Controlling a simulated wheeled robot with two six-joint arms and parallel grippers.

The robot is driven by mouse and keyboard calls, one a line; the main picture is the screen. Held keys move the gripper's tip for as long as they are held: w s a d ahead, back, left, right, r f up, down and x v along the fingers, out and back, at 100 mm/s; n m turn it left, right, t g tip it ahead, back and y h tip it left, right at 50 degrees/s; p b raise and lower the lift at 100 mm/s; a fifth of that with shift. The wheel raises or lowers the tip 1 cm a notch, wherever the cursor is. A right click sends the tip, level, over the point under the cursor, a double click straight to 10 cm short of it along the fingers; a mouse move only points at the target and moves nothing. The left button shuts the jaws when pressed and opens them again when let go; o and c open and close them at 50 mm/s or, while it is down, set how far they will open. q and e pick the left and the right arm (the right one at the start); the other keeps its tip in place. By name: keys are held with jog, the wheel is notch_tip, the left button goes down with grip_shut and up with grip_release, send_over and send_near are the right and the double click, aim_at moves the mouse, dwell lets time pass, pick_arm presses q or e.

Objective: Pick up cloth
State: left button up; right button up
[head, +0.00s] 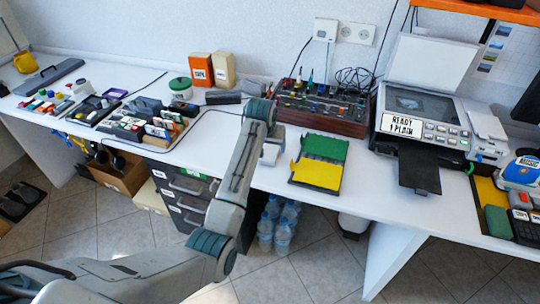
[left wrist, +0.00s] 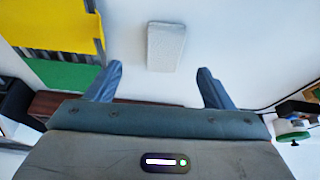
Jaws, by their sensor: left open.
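A small pale grey-white rectangular piece, which looks like a folded cloth (left wrist: 166,46), lies flat on the white table. In the left wrist view it is just beyond and between my spread fingertips, not touching either. In the head view a pale piece (head: 269,154) shows beside my gripper, partly hidden by my arm. My left gripper (head: 272,138) points down over the table. In the left wrist view my left gripper (left wrist: 158,76) is open and empty. My right gripper is in neither view.
A dark tray with a yellow sheet (head: 317,174) and a green sheet (head: 325,147) lies close to the right. A knob-covered mixer (head: 322,107) stands behind, a printer (head: 424,105) further right. An organiser tray (head: 150,122) and a green-lidded pot (head: 181,88) are left.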

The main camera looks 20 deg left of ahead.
aim_at(269, 155)
pick_arm(q)
jog(key=x, duration=0.8)
jog(key=shift+w+a+f+p, duration=0.15)
jog(key=shift+w+a+p, duration=0.05)
jog(key=shift+a+p, duration=0.2)
jog(key=c, duration=1)
